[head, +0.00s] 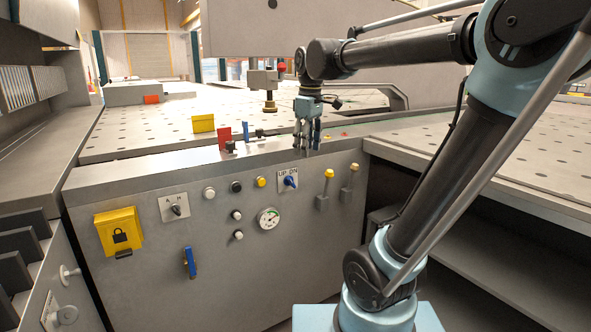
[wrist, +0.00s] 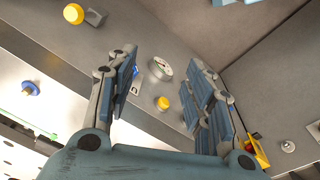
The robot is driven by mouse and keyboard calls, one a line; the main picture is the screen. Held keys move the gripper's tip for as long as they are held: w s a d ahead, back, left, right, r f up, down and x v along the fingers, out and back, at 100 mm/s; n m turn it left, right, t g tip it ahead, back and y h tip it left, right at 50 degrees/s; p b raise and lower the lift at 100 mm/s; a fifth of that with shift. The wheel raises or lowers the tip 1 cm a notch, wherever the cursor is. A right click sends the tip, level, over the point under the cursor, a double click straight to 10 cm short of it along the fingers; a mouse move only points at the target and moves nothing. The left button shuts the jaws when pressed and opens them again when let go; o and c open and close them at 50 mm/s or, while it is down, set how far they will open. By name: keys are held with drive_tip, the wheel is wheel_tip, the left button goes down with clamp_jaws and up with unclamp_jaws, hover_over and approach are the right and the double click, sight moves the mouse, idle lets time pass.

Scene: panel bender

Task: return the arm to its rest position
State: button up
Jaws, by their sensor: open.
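My gripper (head: 307,135) hangs fingers-down at the top front edge of the grey control panel, left of the panel's right corner. In the wrist view my gripper (wrist: 160,100) is open, with its blue-padded fingers spread wide and nothing between them. Whether a fingertip touches the panel edge cannot be told.
The panel face carries a yellow lock box (head: 119,232), a blue-handled valve (head: 190,262), an UP/DN switch (head: 290,181) and two yellow-topped levers (head: 328,175). A machine head (head: 268,80) stands over the perforated table (head: 130,135) behind. A second table (head: 540,170) is at the right.

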drive_tip(key=s+d+f+m, duration=0.3)
drive_tip(key=s+d+f, duration=0.2)
drive_tip(key=f, duration=0.3)
drive_tip(key=s+d+f+m, duration=0.4)
drive_tip(key=s+d+f, duration=0.1)
drive_tip(key=f, duration=0.3)
drive_tip(key=s+d+f+m+t, duration=0.1)
drive_tip(key=s+d+f+m, duration=0.3)
drive_tip(key=s+f, duration=0.3)
drive_tip(key=shift+d+f, duration=0.6)
drive_tip(key=shift+d, duration=0.15)
drive_tip(key=shift+w+f, duration=0.2)
drive_tip(key=shift+w, duration=0.25)
